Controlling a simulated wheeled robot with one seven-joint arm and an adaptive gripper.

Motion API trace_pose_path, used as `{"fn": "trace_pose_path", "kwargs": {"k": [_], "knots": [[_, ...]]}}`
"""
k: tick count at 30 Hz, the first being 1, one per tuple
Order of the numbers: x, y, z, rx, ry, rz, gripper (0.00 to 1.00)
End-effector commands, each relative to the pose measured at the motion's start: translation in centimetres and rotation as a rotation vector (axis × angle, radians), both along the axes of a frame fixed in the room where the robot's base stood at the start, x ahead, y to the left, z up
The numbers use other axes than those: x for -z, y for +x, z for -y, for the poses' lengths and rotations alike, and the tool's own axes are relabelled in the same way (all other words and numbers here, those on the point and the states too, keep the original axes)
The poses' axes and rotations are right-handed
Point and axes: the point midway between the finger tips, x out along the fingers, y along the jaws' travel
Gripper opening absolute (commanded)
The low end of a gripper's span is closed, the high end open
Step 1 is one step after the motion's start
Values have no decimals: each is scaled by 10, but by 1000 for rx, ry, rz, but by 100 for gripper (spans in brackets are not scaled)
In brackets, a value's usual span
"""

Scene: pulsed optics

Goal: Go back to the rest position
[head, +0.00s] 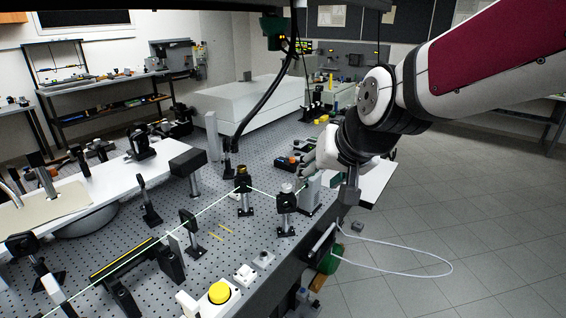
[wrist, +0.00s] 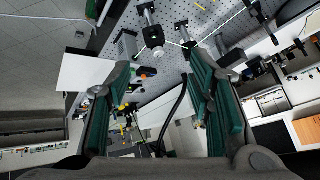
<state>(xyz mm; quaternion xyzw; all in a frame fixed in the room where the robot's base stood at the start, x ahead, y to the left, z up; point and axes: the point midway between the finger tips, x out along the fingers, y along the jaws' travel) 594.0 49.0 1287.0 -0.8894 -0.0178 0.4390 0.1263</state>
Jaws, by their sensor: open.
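My gripper (wrist: 160,72) is open in the wrist view. Its two green-padded fingers stand wide apart, and I see nothing held between them. In the head view my arm reaches in from the upper right, and the gripper hangs near the right edge of the optical table (head: 215,262). It is partly hidden there by my own wrist, so I cannot tell its exact height above the table.
Mounted optics stand close by, including a post mount (head: 286,200) and another with a yellow top (head: 243,190). A green beam crosses the table. A yellow button (head: 219,292) sits at the front. A white cable loop (head: 430,262) hangs at the right, beside open floor (head: 480,220).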

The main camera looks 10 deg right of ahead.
Motion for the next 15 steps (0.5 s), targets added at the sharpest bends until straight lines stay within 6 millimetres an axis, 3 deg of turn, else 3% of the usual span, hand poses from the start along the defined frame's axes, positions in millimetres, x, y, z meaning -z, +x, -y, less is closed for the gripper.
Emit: {"fn": "trace_pose_path", "kwargs": {"k": [6, 15], "knots": [[-4, -13, 4, -12, -9, -10, 47], [-4, -14, 4, -13, -10, -12, 47]]}}
